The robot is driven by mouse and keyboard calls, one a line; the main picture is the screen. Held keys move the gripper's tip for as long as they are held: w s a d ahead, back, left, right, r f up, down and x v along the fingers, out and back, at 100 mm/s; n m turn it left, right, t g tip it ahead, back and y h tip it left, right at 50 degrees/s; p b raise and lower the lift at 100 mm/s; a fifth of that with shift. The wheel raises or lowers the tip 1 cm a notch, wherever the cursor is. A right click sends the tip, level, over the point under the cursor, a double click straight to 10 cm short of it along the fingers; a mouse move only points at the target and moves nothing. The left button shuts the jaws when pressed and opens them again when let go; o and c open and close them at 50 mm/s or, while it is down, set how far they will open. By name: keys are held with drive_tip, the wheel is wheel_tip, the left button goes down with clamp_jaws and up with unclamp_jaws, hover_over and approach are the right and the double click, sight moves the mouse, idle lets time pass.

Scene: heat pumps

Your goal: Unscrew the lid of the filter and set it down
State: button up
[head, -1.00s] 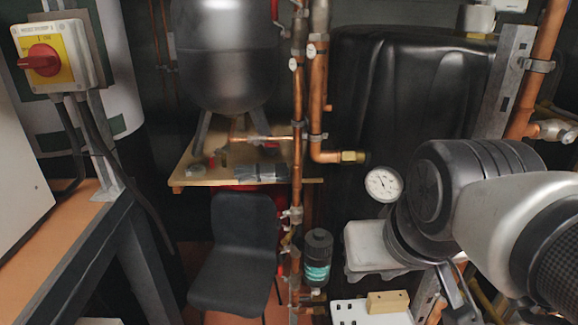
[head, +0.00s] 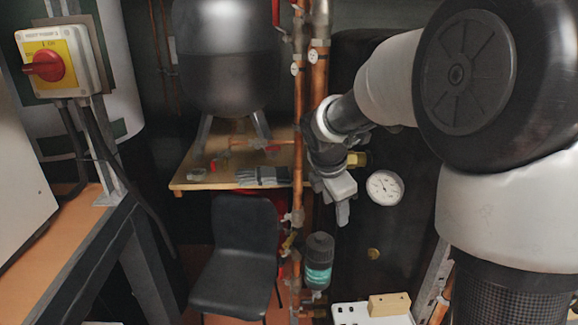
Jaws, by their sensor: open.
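The filter (head: 318,274) is a small upright dark cylinder with a teal band, beside the copper pipes at lower centre. Its black lid (head: 320,243) sits on top of the body. My gripper (head: 342,214) hangs from the arm above the filter and slightly to its right, pointing down. It is open and apart from the lid, with nothing seen between its fingers. The fingers are small in this view and partly overlap each other.
Vertical copper pipes (head: 298,110) run close to the left of my gripper. A pressure gauge (head: 385,188) is to its right. A white board (head: 345,313) with a wooden block (head: 389,304) lies low right. A black chair (head: 240,255) stands left of the filter.

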sight(321, 236)
drive_tip(key=w+f+n+b, duration=0.1)
drive_tip(key=w+f+n, duration=0.1)
drive_tip(key=f, duration=0.3)
drive_tip(key=w+f+n+b, duration=0.2)
drive_tip(key=w+f+n, duration=0.1)
drive_tip(key=f, duration=0.3)
drive_tip(key=w+a+f+n+b, duration=0.1)
drive_tip(key=w+f+n, duration=0.2)
drive_tip(key=w+f, duration=0.1)
drive_tip(key=shift+w+a+f+g, duration=0.1)
drive_tip(key=shift+w+f+g, duration=0.25)
drive_tip(key=shift+f, duration=0.3)
drive_tip(key=shift+b+x, duration=0.35)
drive_tip(key=shift+x, duration=1.25)
drive_tip(key=shift+w, duration=0.15)
drive_tip(key=shift+c, duration=0.4)
drive_tip(key=c, duration=1)
